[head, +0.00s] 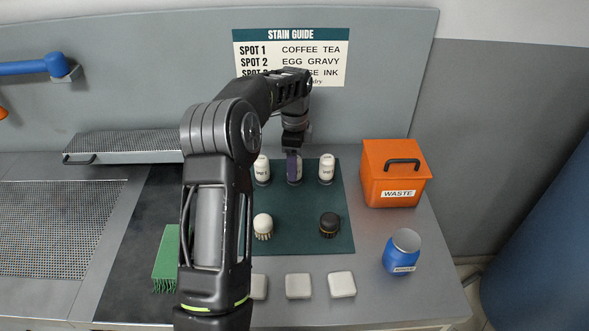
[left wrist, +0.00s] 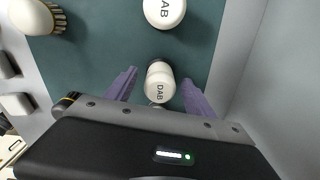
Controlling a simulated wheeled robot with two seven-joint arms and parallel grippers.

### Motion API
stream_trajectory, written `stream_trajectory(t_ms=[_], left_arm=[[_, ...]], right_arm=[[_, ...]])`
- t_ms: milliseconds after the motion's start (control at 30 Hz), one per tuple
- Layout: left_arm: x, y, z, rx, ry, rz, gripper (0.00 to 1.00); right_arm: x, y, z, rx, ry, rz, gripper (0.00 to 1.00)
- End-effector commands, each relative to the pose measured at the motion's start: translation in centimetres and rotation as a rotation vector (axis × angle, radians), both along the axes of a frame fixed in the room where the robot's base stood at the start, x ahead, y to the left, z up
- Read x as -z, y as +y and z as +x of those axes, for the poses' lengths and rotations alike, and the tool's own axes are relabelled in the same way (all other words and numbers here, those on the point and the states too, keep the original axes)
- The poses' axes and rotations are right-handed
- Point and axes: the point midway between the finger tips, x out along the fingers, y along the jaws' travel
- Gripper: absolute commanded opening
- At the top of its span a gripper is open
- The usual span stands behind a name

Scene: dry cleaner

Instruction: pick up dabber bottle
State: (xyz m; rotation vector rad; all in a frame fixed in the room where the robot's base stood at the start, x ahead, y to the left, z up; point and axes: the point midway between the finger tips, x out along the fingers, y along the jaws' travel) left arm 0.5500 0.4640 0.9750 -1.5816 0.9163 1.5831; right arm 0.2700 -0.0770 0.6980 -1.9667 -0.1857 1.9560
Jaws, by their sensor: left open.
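Three small white labelled bottles stand in a row on the dark green mat (head: 300,205): a left one (head: 262,168), a middle one partly hidden by my gripper (head: 298,171), and a right one (head: 326,168). My left gripper (head: 293,160) reaches down at the middle bottle. In the left wrist view its purple fingers (left wrist: 158,84) are open, one on each side of a white bottle marked DAB (left wrist: 160,80). Gaps seem to show beside the bottle; contact cannot be told. A second bottle marked AB or DAB (left wrist: 165,12) is beyond it.
A light brush (head: 263,225) and a dark brush (head: 329,224) stand on the mat. White pads (head: 298,286) lie in front. An orange waste box (head: 395,175) and a blue jar (head: 402,253) stand right. The stain guide hangs behind.

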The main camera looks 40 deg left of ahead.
Motion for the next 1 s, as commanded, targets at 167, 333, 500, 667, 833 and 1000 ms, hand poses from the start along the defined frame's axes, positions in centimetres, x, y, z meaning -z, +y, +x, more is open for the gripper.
stream_trajectory(t_ms=[167, 333, 500, 667, 833, 1000], left_arm=[[1.28, -0.02, 0.02, 0.0, -0.001, 0.0, 0.63], [1.31, -0.01, 0.03, 0.0, -0.002, 0.001, 0.63], [1.28, -0.01, 0.03, 0.0, -0.002, 0.001, 0.63], [1.27, -0.01, 0.03, 0.0, -0.002, 0.001, 0.63], [1.26, -0.01, 0.03, 0.0, -0.002, 0.001, 0.54], [1.26, -0.01, 0.03, 0.0, -0.001, 0.0, 0.4]], right_arm=[[-0.34, -0.07, 0.01, 0.001, 0.002, -0.002, 0.0], [-0.27, -0.08, 0.01, 0.001, 0.002, -0.002, 0.0], [-0.28, -0.07, 0.01, 0.001, 0.002, -0.002, 0.0], [-0.28, -0.07, 0.01, 0.001, 0.001, -0.001, 0.0], [-0.28, -0.07, 0.01, 0.001, 0.001, -0.001, 0.0], [-0.29, -0.06, 0.01, 0.001, 0.001, -0.001, 0.0]])
